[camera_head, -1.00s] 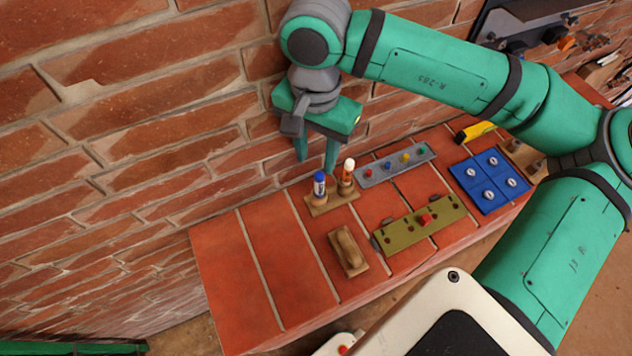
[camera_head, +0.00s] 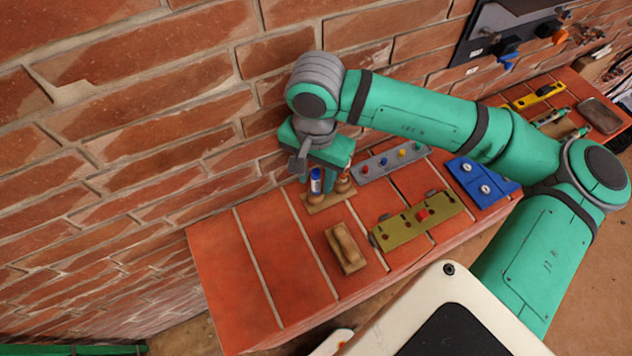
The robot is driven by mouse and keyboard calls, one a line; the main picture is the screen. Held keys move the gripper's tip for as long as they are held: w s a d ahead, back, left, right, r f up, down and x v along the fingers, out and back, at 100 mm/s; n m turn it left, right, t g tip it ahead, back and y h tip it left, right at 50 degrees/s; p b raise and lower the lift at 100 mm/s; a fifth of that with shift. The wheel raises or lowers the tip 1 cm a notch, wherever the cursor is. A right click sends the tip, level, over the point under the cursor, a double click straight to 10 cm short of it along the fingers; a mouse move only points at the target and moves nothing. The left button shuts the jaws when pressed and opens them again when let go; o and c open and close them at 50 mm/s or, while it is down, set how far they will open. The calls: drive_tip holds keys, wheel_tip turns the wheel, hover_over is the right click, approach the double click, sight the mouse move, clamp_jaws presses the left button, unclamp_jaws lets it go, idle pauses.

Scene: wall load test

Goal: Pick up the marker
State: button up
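A marker with a blue cap and white body (camera_head: 316,181) stands upright in a small wooden holder (camera_head: 327,201) on the brick ledge. A second marker with an orange-brown top (camera_head: 346,170) stands in the same holder to its right, partly covered by my gripper. My gripper (camera_head: 318,176) points down, low at the holder, with its fingers apart and close to the blue-capped marker. Whether the fingers are around that marker or just behind it, and whether they touch it, I cannot tell.
A wooden block (camera_head: 346,248) lies in front of the holder. A grey strip with coloured knobs (camera_head: 390,162), an olive panel with a red button (camera_head: 419,221) and a blue panel (camera_head: 481,184) lie to the right. The brick wall (camera_head: 150,150) rises close behind. The ledge's left end is bare.

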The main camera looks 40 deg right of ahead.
drive_tip(key=c, duration=0.6)
clamp_jaws()
drive_tip(key=shift+r, duration=0.1)
